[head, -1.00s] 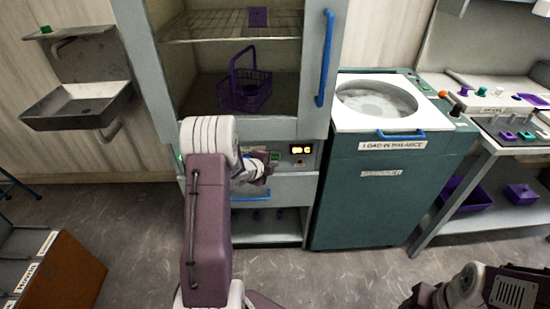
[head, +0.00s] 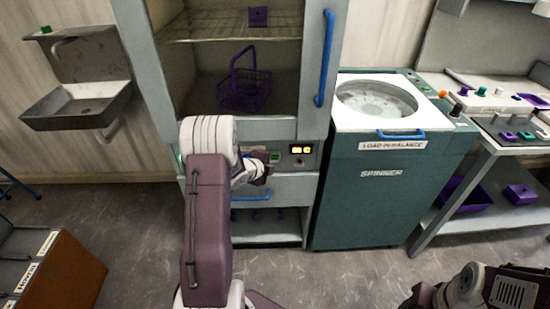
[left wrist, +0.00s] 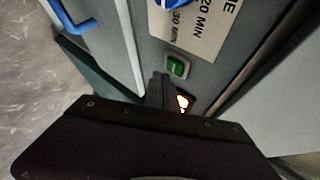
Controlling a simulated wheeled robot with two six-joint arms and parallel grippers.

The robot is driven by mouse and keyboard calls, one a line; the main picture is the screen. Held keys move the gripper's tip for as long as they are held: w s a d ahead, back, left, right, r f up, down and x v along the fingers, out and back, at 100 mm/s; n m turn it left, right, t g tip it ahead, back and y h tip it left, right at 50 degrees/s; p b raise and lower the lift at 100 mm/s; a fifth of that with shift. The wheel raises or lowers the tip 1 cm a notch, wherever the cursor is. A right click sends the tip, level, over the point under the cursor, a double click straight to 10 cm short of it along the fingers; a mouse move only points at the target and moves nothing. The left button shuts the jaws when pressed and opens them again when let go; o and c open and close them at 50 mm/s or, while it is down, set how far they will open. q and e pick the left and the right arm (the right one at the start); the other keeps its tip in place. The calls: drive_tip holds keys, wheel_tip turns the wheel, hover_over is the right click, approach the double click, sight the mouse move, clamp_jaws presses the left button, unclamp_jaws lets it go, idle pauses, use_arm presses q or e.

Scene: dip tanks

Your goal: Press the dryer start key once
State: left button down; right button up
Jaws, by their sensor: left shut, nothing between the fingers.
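The dryer is the tall grey cabinet (head: 262,130) with a low control panel, a lit yellow display (head: 300,150) and a small green key (head: 274,156). In the left wrist view the green key (left wrist: 177,67) sits on the panel below a label about minutes and a blue knob (left wrist: 181,3). My left gripper (head: 266,169) is shut and empty, close in front of the panel. In the left wrist view its dark fingertips (left wrist: 160,88) are just beside the key, partly over the lit display. Whether they touch the panel I cannot tell.
A blue door handle (head: 325,58) is above the panel, and a blue drawer handle (head: 250,197) below. The teal spinner (head: 390,205) stands close on the right. A metal sink (head: 80,108) is at left. Part of my right arm shows at lower right.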

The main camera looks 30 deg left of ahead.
use_arm(q)
drive_tip(key=shift+w, duration=0.1)
drive_tip(key=shift+w+a, duration=0.2)
drive_tip(key=shift+w, duration=0.05)
drive_tip(key=shift+w+a, duration=0.2)
drive_tip(key=shift+w, duration=0.15)
idle(0.8)
idle(0.3)
drive_tip(key=shift+s+d, duration=0.4)
drive_tip(key=shift+s, duration=0.3)
